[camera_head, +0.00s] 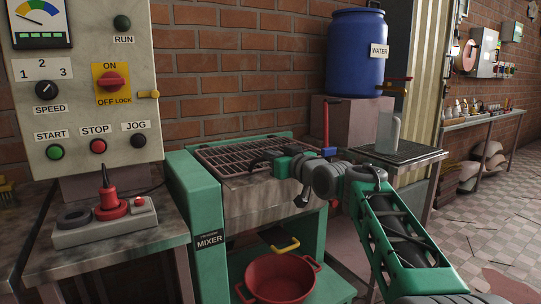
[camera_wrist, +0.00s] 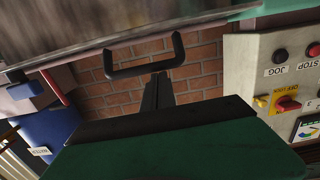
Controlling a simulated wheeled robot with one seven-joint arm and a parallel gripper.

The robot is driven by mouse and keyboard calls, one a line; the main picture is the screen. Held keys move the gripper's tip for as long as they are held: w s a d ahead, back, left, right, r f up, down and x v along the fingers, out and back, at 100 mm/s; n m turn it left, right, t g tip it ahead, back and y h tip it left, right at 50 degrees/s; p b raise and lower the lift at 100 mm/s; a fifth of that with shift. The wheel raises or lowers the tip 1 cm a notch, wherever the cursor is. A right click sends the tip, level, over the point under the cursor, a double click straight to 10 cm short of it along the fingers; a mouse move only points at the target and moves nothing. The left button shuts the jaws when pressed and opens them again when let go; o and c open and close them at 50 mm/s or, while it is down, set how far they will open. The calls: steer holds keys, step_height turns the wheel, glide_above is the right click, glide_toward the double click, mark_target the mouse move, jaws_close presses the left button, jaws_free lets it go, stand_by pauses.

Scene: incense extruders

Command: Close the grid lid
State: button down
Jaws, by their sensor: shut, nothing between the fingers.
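The grid lid (camera_head: 235,151) is a dark barred grille over the top of the green mixer (camera_head: 205,215). It looks nearly flat; I cannot tell whether it sits fully down. My gripper (camera_head: 260,158) is at the lid's front right part, reaching in from the right. In the wrist view a black U-shaped handle (camera_wrist: 112,66) stands out from the edge of a grey metal surface (camera_wrist: 150,22). My gripper (camera_wrist: 158,80) has its fingers shut together and empty, with their tips close to the handle. I cannot tell whether they touch it.
A red pot (camera_head: 280,280) stands under the mixer. The control panel (camera_head: 85,90) is at left, above a bench with a red-and-grey device (camera_head: 108,220). A blue water barrel (camera_head: 356,50) is behind. A side table (camera_head: 415,152) with a clear container (camera_head: 388,132) stands at right.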

mark_target(273, 179)
steer(key=f, duration=0.3)
steer(key=shift+w+d+h, duration=0.15)
steer(key=shift+w+h, duration=0.05)
steer(key=shift+h, duration=0.1)
steer(key=shift+r, duration=0.15)
steer(key=r+p, duration=0.1)
steer(key=r, duration=0.2)
steer(key=r+p, duration=0.1)
steer(key=r, duration=0.1)
steer(key=shift+s+r+p, duration=0.1)
steer(key=shift+s+p, duration=0.15)
steer(key=shift+p, duration=0.05)
steer(key=s+d+f+p, duration=0.1)
steer(key=s+d+f, duration=0.3)
steer(key=s, duration=0.4)
steer(key=s+d+r+m+g+h+p, duration=0.2)
steer(key=s+g+p, duration=0.2)
steer(key=s+p, duration=0.6)
steer(key=s+d+r+m+g+h+p, duration=0.2)
steer(key=s+d+g+h+p, duration=0.1)
steer(key=s+p, duration=0.7)
steer(key=s+d+r+m+g+h+p, duration=0.2)
steer(key=s+d+g+h+p, duration=0.1)
steer(key=s+p, duration=0.7)
steer(key=g+p, duration=0.1)
steer(key=p, duration=0.3)
steer(key=shift+s+d+g+p, duration=0.25)
steer(key=shift+s+g+p, duration=0.05)
steer(key=shift+s+p, duration=0.1)
